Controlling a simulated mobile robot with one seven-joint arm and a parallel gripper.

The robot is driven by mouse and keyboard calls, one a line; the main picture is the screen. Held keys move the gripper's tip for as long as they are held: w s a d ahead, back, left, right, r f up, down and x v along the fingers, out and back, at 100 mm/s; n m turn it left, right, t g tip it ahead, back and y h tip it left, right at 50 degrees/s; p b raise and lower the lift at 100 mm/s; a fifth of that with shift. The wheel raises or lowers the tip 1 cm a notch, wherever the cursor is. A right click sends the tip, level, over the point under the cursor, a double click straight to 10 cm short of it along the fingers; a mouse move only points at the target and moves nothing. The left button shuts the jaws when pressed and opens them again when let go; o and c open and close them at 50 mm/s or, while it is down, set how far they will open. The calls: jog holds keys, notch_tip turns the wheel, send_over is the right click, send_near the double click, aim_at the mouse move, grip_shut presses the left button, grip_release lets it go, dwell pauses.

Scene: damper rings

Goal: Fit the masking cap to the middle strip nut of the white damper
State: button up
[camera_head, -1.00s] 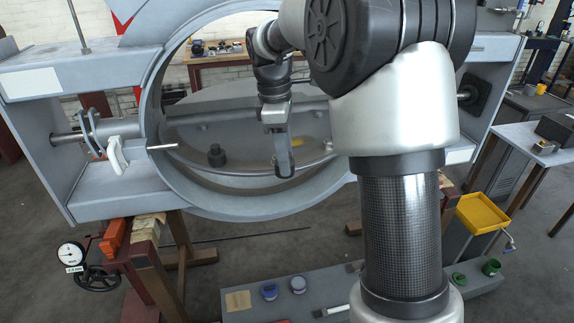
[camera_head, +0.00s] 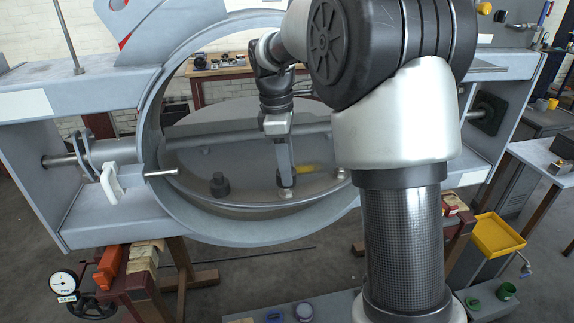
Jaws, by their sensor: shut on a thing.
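The damper is a large pale grey ring (camera_head: 155,120) with a grey disc (camera_head: 240,112) inside it. A curved strip (camera_head: 245,206) runs along the lower edge of the disc. My gripper (camera_head: 285,180) points down at the middle of the strip, shut on a small dark piece that looks like the masking cap (camera_head: 286,182). The piece is at or just over the middle nut; I cannot tell whether it is seated. A small nut (camera_head: 342,173) shows farther right, close to my arm.
The ring's near rim (camera_head: 250,231) curves in front of my gripper. A white handle (camera_head: 110,184) and a short rod (camera_head: 162,173) stick out at left. A yellow tray (camera_head: 496,236) is at right.

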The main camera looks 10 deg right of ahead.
jog(key=shift+r, duration=0.1)
jog(key=shift+f+b, duration=0.6)
jog(key=shift+f, duration=1.15)
jog(key=shift+f, duration=0.2)
jog(key=o, duration=1.1)
jog(key=r, duration=0.5)
jog(key=a+r+p, duration=0.1)
jog(key=r, duration=0.5)
jog(key=a+r+p, duration=0.1)
jog(key=r, duration=0.5)
jog(key=shift+w+r, duration=0.15)
jog(key=shift+w, duration=0.2)
